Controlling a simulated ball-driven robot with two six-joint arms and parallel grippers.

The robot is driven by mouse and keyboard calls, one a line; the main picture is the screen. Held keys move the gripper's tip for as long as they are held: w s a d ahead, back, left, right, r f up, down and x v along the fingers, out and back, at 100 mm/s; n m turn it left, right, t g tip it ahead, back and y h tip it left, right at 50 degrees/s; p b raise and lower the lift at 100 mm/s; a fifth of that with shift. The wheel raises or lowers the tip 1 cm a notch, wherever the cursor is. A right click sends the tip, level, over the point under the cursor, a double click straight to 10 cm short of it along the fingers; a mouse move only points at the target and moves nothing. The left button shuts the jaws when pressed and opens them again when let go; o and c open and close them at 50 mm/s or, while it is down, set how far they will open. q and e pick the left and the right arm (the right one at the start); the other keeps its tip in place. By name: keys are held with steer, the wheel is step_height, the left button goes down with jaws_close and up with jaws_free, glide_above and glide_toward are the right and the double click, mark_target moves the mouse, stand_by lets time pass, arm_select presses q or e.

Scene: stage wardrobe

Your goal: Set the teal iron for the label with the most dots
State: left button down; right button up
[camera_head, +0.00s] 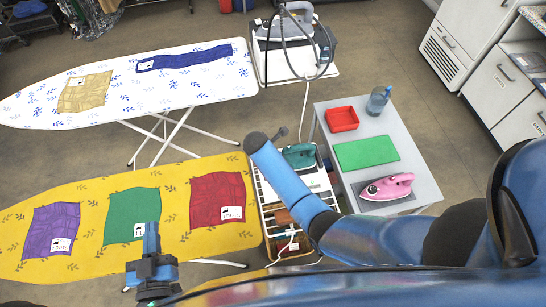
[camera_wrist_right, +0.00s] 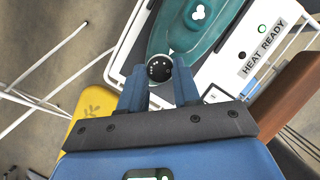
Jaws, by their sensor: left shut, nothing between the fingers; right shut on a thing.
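The teal iron (camera_head: 300,155) sits on its white station beside the yellow ironing board; it also shows in the right wrist view (camera_wrist_right: 205,35). My right gripper (camera_wrist_right: 159,76) is shut on a dark round dial (camera_wrist_right: 159,67) with small white dots, at the iron's station. A white pointer mark sits at the dial's upper right rim. In the head view my own arm hides the dial. Purple (camera_head: 56,225), green (camera_head: 125,212) and red cloths (camera_head: 217,195) on the board carry white labels; their dots are too small to count. My left gripper (camera_head: 151,228) is shut and empty over the green cloth.
A "HEAT READY" plate (camera_wrist_right: 264,46) is on the station. A white ironing board (camera_head: 120,95) with two cloths stands behind.

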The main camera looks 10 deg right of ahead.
steer(key=shift+m, duration=0.4)
steer(key=shift+c, duration=0.3)
steer(key=m, duration=0.2)
steer(key=m+g, duration=0.1)
steer(key=shift+w+m+h+b, duration=0.2)
steer(key=shift+m+h+b, duration=0.2)
steer(key=m+g, duration=0.1)
steer(key=m+b, duration=0.1)
steer(key=m, duration=0.1)
steer(key=m+g+b, duration=0.1)
steer(key=m, duration=0.1)
steer(key=shift+w+f+g, duration=0.1)
steer(key=shift+w+g, duration=0.15)
steer(key=shift+g, duration=0.05)
steer(key=m+g+b, duration=0.1)
steer(key=m, duration=0.2)
steer(key=m+b, duration=0.1)
steer(key=m, duration=0.1)
steer(key=shift+w+m+g+y, duration=0.15)
steer(key=shift+m+g+y, duration=0.15)
steer(key=shift+m+g, duration=0.1)
steer(key=m+b, duration=0.1)
steer(key=m, duration=0.1)
steer(key=m+g+y, duration=0.1)
steer(key=m, duration=0.2)
steer(key=shift+w+d+y+b, duration=0.1)
steer(key=shift+d+y+b, duration=0.05)
steer(key=shift+y+b, duration=0.2)
steer(key=shift+m+g, duration=0.3)
steer(key=o, duration=1.1)
